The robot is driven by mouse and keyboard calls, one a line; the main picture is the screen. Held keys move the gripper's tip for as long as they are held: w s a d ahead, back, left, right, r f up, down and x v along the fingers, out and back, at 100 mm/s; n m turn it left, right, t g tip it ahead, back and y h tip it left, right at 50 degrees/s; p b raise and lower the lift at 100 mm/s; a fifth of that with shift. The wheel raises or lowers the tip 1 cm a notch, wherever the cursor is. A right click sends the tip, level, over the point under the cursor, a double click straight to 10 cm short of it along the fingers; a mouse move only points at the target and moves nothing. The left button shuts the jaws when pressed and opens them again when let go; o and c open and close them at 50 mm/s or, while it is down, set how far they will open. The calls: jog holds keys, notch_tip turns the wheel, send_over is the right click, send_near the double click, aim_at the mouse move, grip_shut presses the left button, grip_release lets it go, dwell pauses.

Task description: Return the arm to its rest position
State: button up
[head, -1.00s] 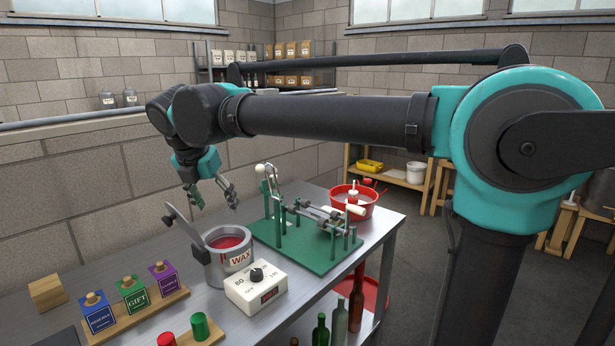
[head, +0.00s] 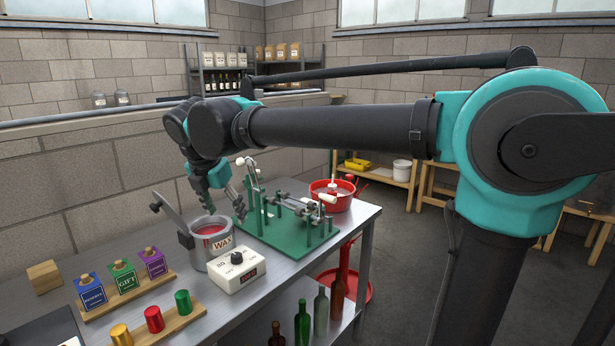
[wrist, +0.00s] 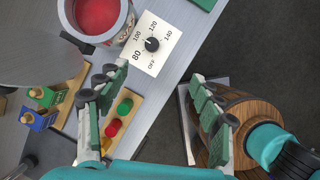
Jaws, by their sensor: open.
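My gripper (head: 226,205) hangs from the end of my arm above the metal bench, near the wax pot (head: 212,232) and the green-based corking device (head: 300,237). Its two fingers are spread apart. In the wrist view my gripper (wrist: 155,115) is open, with nothing between its fingers but the bench edge and dark floor below. The wax pot also shows in the wrist view (wrist: 72,35) at upper left. My arm stretches across the head view from right to left and hides part of the back wall.
A white dial box (head: 236,270) stands beside the wax pot. Several colored stamp blocks (head: 122,278) and foil caps (head: 154,320) sit on wooden racks at the front left. A red bowl (head: 343,203) is at the bench's far end. Bottles (head: 337,291) stand below. A wooden barrel (wrist: 236,110) shows in the wrist view.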

jog(key=w+d+f+m, duration=0.2)
jog(key=d+f+m, duration=0.5)
jog(key=d, duration=0.3)
jog(key=w+d+f+m, duration=0.2)
jog(key=d+f+m, duration=0.5)
jog(key=d, duration=0.4)
jog(key=s+d+f+m, duration=0.6)
jog(key=d+f+m, duration=0.1)
jog(key=d+m, duration=0.1)
jog(key=s+d+f+m, duration=0.6)
jog(key=d+f+m, duration=0.2)
jog(key=d+m, duration=0.1)
jog(key=shift+d+m+y, duration=0.3)
jog(key=shift+d+y, duration=0.1)
jog(key=shift+d, duration=0.05)
jog(key=shift+s, duration=0.1)
